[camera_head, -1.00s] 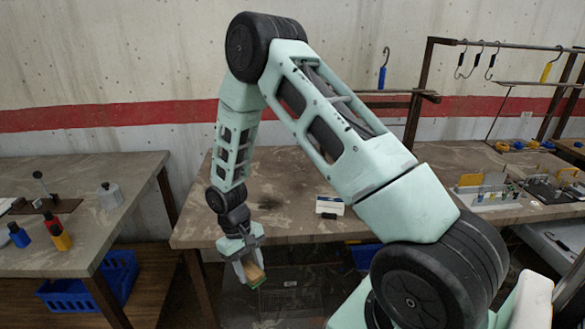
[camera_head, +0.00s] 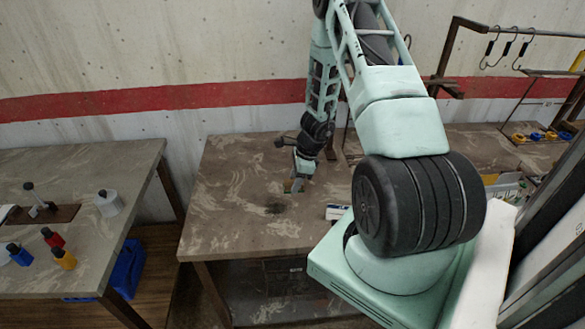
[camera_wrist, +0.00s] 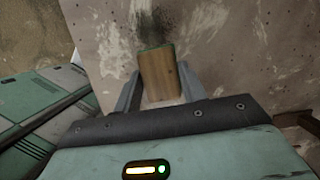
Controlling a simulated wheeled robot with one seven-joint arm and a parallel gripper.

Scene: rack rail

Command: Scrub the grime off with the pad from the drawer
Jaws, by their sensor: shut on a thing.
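My gripper (camera_head: 297,187) is shut on the pad, a wooden block with a green edge. The pad (camera_wrist: 160,75) shows between the two fingers in the wrist view. In the head view my gripper points down over the middle table (camera_head: 225,225), behind and a little right of the grime. The grime is a dark smudge (camera_head: 275,209) on the tabletop. In the wrist view the grime (camera_wrist: 155,28) lies just past the pad's far edge. I cannot tell whether the pad touches the table. A dark drawer-like part (camera_head: 285,278) shows under the table's front edge.
A small white box (camera_head: 338,212) stands right of the grime, near my arm. The left table (camera_head: 95,240) carries several bottles and a grey pot (camera_head: 108,203). A hook rail (camera_head: 500,28) stands at the back right. The tabletop left of the grime is clear.

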